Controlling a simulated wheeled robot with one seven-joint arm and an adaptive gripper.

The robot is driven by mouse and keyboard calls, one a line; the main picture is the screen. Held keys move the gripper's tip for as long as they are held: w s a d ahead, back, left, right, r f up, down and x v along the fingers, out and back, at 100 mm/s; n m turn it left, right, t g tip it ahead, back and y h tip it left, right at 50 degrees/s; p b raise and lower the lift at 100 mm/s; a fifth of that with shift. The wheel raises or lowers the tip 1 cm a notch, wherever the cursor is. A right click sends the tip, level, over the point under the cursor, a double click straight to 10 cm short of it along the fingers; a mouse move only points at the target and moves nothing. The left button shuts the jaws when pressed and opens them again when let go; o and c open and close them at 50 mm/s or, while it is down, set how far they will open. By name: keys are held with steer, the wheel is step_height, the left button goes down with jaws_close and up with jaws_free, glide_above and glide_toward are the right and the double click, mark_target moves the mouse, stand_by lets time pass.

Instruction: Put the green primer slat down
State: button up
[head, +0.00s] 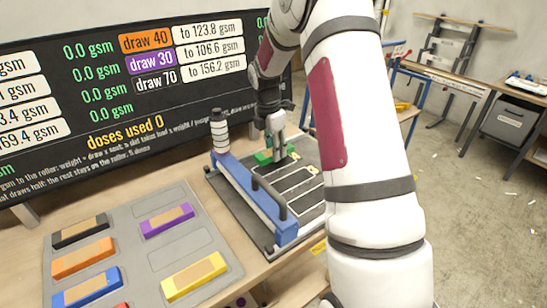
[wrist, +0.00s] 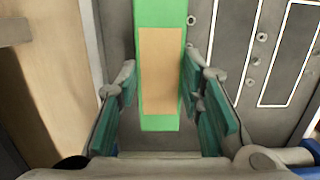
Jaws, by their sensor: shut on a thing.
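The green primer slat (head: 263,158) shows low at the far end of the grey outlined board (head: 312,223), partly hidden by my gripper (head: 277,148). I cannot tell whether it touches the board. In the wrist view the green slat (wrist: 160,122) with its tan patch lies lengthwise between the teal finger pads of my gripper (wrist: 160,95), which is shut on it. The board's white-outlined lanes show to the right of the slat in the wrist view.
A blue rail (head: 254,203) with a dark handle runs along the board's left side, with a black-and-white post (head: 219,130) at its far end. A grey tray (head: 130,238) holds black, orange, blue, red, purple and yellow slats. A large dark display (head: 90,100) stands behind.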

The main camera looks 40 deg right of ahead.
steer(key=shift+w+f, duration=0.1)
steer(key=shift+f, duration=1.65)
steer(key=o, duration=1.2)
steer(key=shift+f, duration=0.15)
steer(key=shift+c, duration=0.2)
